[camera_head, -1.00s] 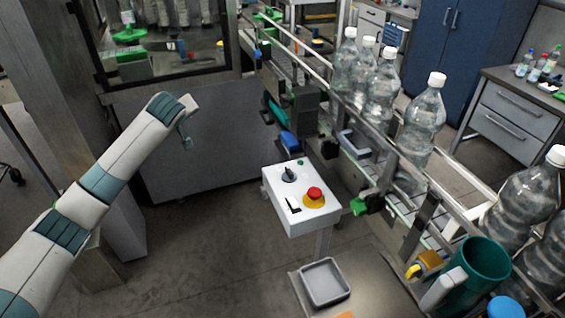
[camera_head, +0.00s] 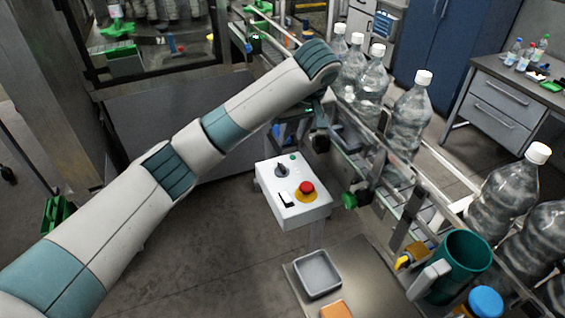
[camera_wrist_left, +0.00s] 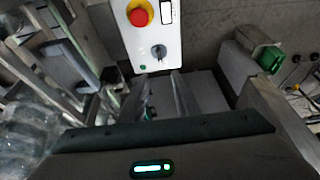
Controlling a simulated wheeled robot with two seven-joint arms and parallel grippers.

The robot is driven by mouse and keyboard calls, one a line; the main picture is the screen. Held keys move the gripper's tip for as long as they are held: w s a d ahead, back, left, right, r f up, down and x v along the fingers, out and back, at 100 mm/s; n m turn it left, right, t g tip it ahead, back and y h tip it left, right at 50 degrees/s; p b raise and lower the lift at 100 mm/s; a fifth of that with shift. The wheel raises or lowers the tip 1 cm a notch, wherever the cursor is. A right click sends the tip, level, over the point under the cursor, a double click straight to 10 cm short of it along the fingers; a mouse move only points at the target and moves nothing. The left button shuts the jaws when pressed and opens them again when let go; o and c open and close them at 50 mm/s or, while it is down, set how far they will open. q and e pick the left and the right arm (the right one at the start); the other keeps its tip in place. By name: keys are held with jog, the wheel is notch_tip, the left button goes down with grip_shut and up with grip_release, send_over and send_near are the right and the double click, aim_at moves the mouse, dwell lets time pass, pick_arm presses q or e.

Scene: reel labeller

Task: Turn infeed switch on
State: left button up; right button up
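A white control box (camera_head: 292,208) stands on a post beside the conveyor. I cannot read which one is the infeed switch. In the left wrist view the rotary switch (camera_wrist_left: 158,52) lies just ahead of the fingertips of my left gripper (camera_wrist_left: 160,82). Its two fingers are apart with nothing between them. In the head view my left arm reaches beyond the box, its gripper largely hidden. My right gripper is not in view.
The conveyor rail (camera_head: 365,135) with several clear bottles (camera_head: 408,115) runs along the box's right side. A grey tray (camera_head: 317,272) and a green mug (camera_head: 462,262) are in front. Open floor (camera_head: 215,240) lies left of the box.

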pick_arm(q)
jog(key=shift+f, duration=0.1)
jog(key=b, duration=0.3)
send_near(282, 165)
jog(key=p+x, duration=0.3)
jog(key=x, duration=0.4)
jog(key=shift+w+a+f, duration=0.15)
jog(key=shift+w+f, duration=0.1)
jog(key=shift+f, duration=0.4)
grip_shut()
